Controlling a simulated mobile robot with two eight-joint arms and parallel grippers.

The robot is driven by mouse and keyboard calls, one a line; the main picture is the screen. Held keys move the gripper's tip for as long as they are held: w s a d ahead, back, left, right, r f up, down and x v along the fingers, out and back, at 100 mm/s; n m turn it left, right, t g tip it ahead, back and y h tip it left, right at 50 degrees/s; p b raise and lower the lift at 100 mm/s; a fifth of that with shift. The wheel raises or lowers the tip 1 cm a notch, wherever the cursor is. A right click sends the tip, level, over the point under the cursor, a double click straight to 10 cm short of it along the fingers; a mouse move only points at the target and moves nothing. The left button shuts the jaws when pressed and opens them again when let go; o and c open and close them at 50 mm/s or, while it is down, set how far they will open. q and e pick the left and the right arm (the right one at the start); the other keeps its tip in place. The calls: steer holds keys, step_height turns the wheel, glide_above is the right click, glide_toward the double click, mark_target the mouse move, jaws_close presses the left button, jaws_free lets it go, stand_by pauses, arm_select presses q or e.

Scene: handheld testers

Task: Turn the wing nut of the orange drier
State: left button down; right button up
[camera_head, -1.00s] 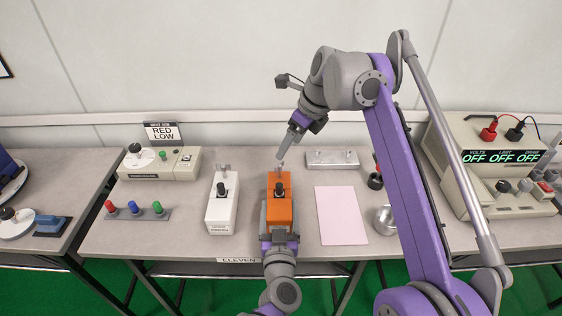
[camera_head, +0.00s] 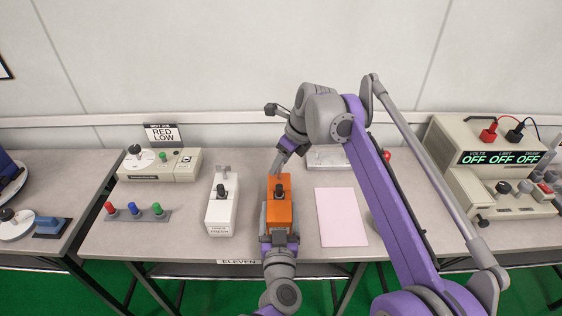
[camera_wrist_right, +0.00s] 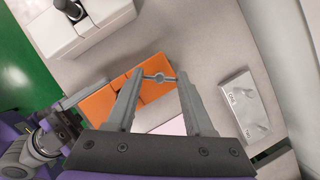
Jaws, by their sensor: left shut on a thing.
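The orange drier (camera_head: 280,213) stands upright on the middle table, with a dark knob on top. My left gripper (camera_head: 279,225) is shut on its body from the front. My right gripper (camera_head: 278,170) is at the drier's far end, pointing down. In the right wrist view the right gripper (camera_wrist_right: 161,78) is open, its fingers apart on either side of the small grey wing nut (camera_wrist_right: 160,77). The wing nut sits at the end of the orange drier (camera_wrist_right: 102,102), with a slim gap seeming to show at the fingertips. In the head view the gripper mostly hides the nut.
A white drier (camera_head: 221,210) stands close at left. A pink sheet (camera_head: 341,216) lies at right, and a grey metal block (camera_head: 325,159) lies behind. A rack of coloured plugs (camera_head: 135,215) and a beige tester (camera_head: 160,164) are further left. My right arm covers the table's right part.

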jaws_close()
steer(key=shift+w+n, duration=0.1)
steer(key=shift+n, duration=0.3)
steer(key=shift+w+d+n+g+y, duration=0.15)
steer(key=shift+n+g, duration=0.35)
steer(key=shift+n, duration=0.8)
steer(key=shift+s+a+n+g+y, duration=0.15)
steer(key=shift+n+g, duration=0.35)
steer(key=shift+n, duration=0.8)
steer(key=shift+w+d, duration=0.1)
steer(key=o, duration=0.5)
jaws_free()
